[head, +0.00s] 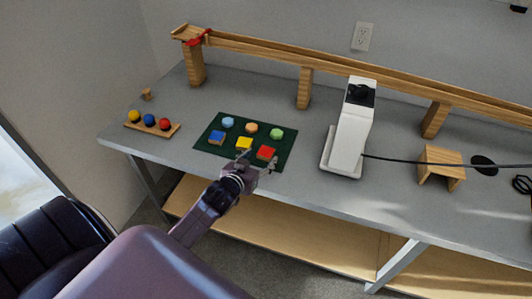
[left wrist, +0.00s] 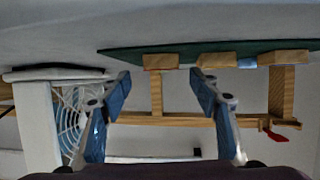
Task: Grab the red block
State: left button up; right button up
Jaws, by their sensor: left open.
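The red block (head: 265,153) lies at the front right of a dark green mat (head: 227,161) on the grey table. In the left wrist view, which is upside down, the red block (left wrist: 161,61) shows its wooden side between my fingers, farther off. My left gripper (head: 258,162) is open at the front edge of the mat, just in front of the red block. Its two blue-grey fingers (left wrist: 162,88) hold nothing. My right gripper is not in view.
A yellow block (head: 244,144) and a blue block (head: 217,138) sit left of the red one, with several round pieces behind. A white machine (head: 350,140) stands to the right. A board with three balls (head: 150,122) lies left. A wooden track (head: 305,57) runs behind.

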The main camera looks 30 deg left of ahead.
aim_at(266, 152)
pick_arm(q)
jog(key=shift+p+x, duration=0.3)
jog(key=shift+x, duration=2.15)
jog(key=shift+a, duration=0.15)
jog(key=c, duration=1.1)
jog(key=shift+o, duration=0.2)
jog(key=shift+r, duration=0.1)
